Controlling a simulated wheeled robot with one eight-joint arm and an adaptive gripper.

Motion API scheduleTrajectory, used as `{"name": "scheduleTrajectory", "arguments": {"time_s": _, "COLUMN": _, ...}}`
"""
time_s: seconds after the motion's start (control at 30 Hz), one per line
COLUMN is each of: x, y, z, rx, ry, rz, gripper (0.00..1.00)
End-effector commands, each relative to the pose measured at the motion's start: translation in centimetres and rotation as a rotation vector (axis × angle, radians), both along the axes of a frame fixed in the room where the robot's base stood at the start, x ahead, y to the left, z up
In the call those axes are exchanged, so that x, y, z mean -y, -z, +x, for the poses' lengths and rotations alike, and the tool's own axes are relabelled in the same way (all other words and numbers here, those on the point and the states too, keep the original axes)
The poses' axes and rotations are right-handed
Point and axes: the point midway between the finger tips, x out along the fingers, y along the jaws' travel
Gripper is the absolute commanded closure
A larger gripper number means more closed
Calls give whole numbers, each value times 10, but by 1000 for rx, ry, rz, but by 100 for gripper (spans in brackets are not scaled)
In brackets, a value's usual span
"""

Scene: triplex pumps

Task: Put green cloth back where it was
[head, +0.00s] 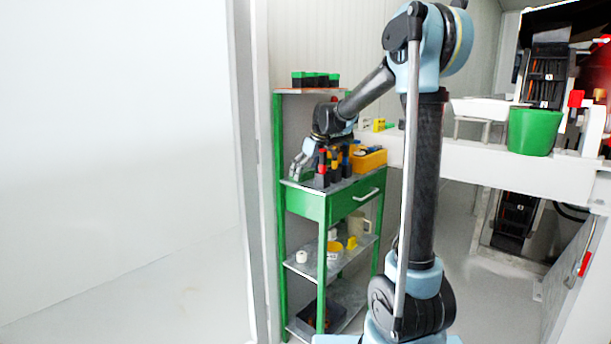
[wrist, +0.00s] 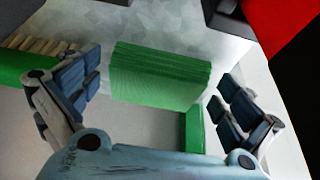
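The green cloth (wrist: 160,78) looks like a folded, layered block in the wrist view. It rests on the grey top (wrist: 180,30) of a green shelf unit, near the edge. My gripper (wrist: 155,80) is open, with one finger on each side of the cloth and a visible gap to both. In the head view my gripper (head: 301,165) is low over the left end of the unit's middle surface. The cloth is small and partly hidden there, just under the fingers (head: 304,178).
Black and red upright items (head: 322,168) stand close right of my gripper. A yellow bin (head: 370,161) is further right. The unit's drawer (head: 350,197) is shut. A green bucket (head: 533,132) stands on a white beam at right. The floor at left is clear.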

Motion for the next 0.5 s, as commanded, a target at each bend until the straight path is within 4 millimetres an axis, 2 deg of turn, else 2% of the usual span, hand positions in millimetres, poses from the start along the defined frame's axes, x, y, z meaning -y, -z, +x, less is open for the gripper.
{"name": "scheduleTrajectory", "arguments": {"time_s": 0.27, "x": 0, "y": -2, "z": 0, "rx": 0, "ry": 0, "rz": 0, "gripper": 0}}
{"name": "scheduleTrajectory", "arguments": {"time_s": 0.37, "x": 2, "y": -8, "z": -2, "rx": 0, "ry": 1, "rz": 0, "gripper": 0}}
{"name": "scheduleTrajectory", "arguments": {"time_s": 0.5, "x": 9, "y": -27, "z": -7, "rx": -1, "ry": 2, "rz": 0, "gripper": 0}}
